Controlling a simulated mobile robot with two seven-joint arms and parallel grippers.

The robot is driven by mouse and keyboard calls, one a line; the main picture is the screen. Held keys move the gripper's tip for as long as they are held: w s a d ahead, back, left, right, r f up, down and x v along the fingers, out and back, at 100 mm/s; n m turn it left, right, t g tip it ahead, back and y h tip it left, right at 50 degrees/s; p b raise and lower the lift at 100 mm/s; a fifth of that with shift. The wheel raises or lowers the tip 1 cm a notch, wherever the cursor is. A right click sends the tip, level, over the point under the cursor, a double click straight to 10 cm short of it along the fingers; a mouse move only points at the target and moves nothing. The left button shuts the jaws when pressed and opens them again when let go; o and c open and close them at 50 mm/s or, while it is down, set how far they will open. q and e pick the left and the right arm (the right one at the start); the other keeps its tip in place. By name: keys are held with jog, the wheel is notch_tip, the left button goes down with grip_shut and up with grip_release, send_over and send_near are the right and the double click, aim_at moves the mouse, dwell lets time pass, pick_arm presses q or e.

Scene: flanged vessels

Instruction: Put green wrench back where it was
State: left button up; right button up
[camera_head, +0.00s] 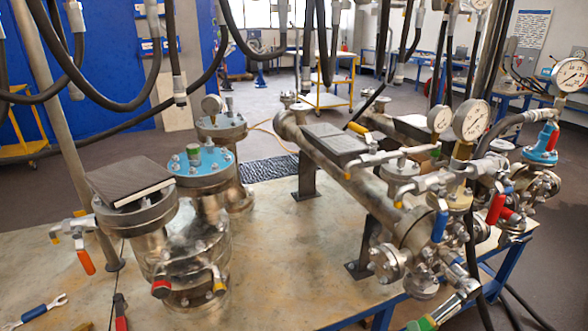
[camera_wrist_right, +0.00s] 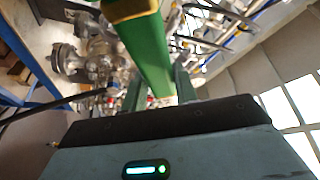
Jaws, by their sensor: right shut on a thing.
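The green wrench (camera_wrist_right: 150,55) fills the upper middle of the right wrist view; its green handle has yellowish edges. My right gripper (camera_wrist_right: 158,92) is shut on this handle. In the head view, a green handle (camera_head: 423,324) with a metal end shows at the bottom edge, beside the front right of the table. Most of it is cut off there, and my right gripper is not clearly seen in that view. My left gripper is not in view.
A blue-handled wrench (camera_head: 38,311) and a red-handled tool (camera_head: 120,313) lie at the table's front left. Flanged vessels (camera_head: 190,240) stand behind them. A long pipe assembly (camera_head: 345,185) with valves and gauges (camera_head: 472,120) occupies the right. Hoses hang overhead. The table's middle (camera_head: 285,240) is clear.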

jog(key=w+a+r+n+g+y, duration=0.1)
jog(key=a+r+n+y, duration=0.1)
jog(key=a, duration=0.5)
jog(key=w+a+r+n+g+y, duration=0.1)
jog(key=w+a+r+n+y, duration=0.1)
jog(key=a+y, duration=0.5)
jog(key=shift+a+r+n+y, duration=0.15)
jog(key=shift+n+y, duration=0.15)
jog(key=shift+n, duration=0.6)
